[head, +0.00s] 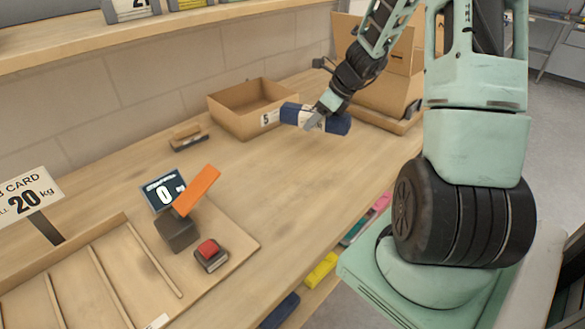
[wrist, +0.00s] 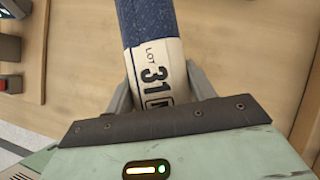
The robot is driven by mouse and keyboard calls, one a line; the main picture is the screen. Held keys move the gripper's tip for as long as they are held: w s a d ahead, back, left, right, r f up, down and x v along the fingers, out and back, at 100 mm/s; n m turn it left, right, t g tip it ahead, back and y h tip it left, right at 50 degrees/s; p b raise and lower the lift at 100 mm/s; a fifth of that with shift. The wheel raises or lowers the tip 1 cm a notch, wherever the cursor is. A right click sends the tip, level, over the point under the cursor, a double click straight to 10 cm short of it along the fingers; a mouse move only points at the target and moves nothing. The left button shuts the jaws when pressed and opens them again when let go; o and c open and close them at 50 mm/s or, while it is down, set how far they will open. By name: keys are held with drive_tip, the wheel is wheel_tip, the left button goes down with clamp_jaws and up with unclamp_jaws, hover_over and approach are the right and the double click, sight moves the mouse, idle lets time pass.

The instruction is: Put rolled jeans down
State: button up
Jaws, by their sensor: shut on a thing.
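The rolled jeans (head: 337,124) are a dark blue roll with a pale paper band around the middle. In the wrist view the roll (wrist: 147,22) runs away from my gripper, and its band reads "LOT 31". My gripper (head: 314,118) is shut on the roll at the band, with one finger on each side (wrist: 160,85). The roll is held over the wooden bench (head: 250,185), in front of the open cardboard box and to its right. I cannot tell its exact height above the bench. The roll's near end is hidden behind the gripper body.
An open cardboard box (head: 237,123) marked 5 stands against the wall. Larger cardboard boxes (head: 385,95) stand at the back right. The middle bench is clear.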

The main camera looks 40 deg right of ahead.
drive_tip(key=d+m, duration=0.1)
drive_tip(key=s+d+m+h, duration=0.1)
drive_tip(key=d, duration=0.1)
drive_tip(key=s+d+m+h, duration=0.1)
drive_tip(key=m, duration=0.1)
drive_tip(key=shift+s+d+t+b, duration=0.2)
drive_tip(key=shift+s+t+b, duration=0.1)
drive_tip(key=shift+t, duration=0.1)
drive_tip(key=b, duration=0.2)
hover_over(324, 149)
drive_tip(key=s, duration=0.2)
drive_tip(key=f, duration=0.4)
drive_tip(key=shift+d+f, duration=0.2)
drive_tip(key=shift+f, duration=0.05)
drive_tip(key=shift+w+f+b, duration=0.1)
drive_tip(key=shift+f+b, duration=1.35)
drive_tip(key=shift+f, duration=0.9)
drive_tip(key=shift+f, duration=0.15)
drive_tip(key=o, duration=1.3)
